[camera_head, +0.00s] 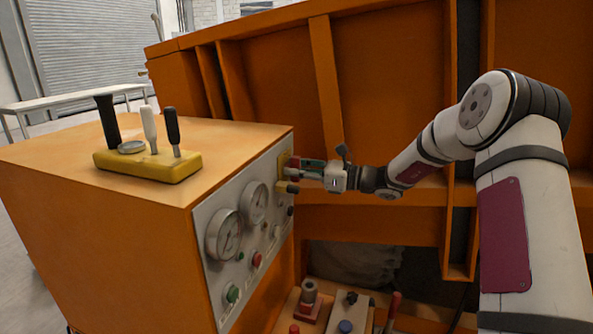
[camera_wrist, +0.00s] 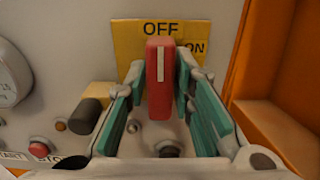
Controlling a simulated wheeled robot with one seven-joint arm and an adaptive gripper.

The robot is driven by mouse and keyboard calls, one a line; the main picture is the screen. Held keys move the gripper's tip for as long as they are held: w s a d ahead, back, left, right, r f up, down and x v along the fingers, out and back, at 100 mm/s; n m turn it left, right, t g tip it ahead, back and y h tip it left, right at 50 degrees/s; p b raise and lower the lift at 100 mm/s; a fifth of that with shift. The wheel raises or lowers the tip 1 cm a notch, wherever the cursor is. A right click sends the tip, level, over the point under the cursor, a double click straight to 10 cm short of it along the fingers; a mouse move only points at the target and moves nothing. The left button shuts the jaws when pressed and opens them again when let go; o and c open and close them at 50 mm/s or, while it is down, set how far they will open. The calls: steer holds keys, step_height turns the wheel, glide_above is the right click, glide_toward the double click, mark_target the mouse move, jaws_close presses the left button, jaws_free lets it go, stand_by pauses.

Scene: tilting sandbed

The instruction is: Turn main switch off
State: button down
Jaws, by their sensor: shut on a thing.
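The main switch is a red knob (camera_wrist: 160,85) with a white line, in the middle of the wrist view. Its line stands upright and points at the OFF word on the yellow label plate (camera_wrist: 125,40). The ON word is to the upper right, partly hidden by the right finger. My gripper (camera_wrist: 161,80) has its green-padded fingers on both sides of the knob and is shut on it. In the head view my gripper (camera_head: 308,170) reaches from the right to the front panel, at the yellow plate (camera_head: 283,166). The knob is mostly hidden there by the fingers.
The orange cabinet (camera_head: 100,225) has gauges (camera_head: 224,236) and coloured buttons on its grey panel. A black knob (camera_wrist: 85,115) sits just left of my fingers. An orange wall (camera_wrist: 262,65) is close on the right. Levers on a yellow block (camera_head: 147,166) stand on top.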

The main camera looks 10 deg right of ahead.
stand_by(0.4)
steer(key=c, duration=1.5)
jaws_free()
steer(key=v, duration=1.2)
steer(key=shift+a, duration=0.1)
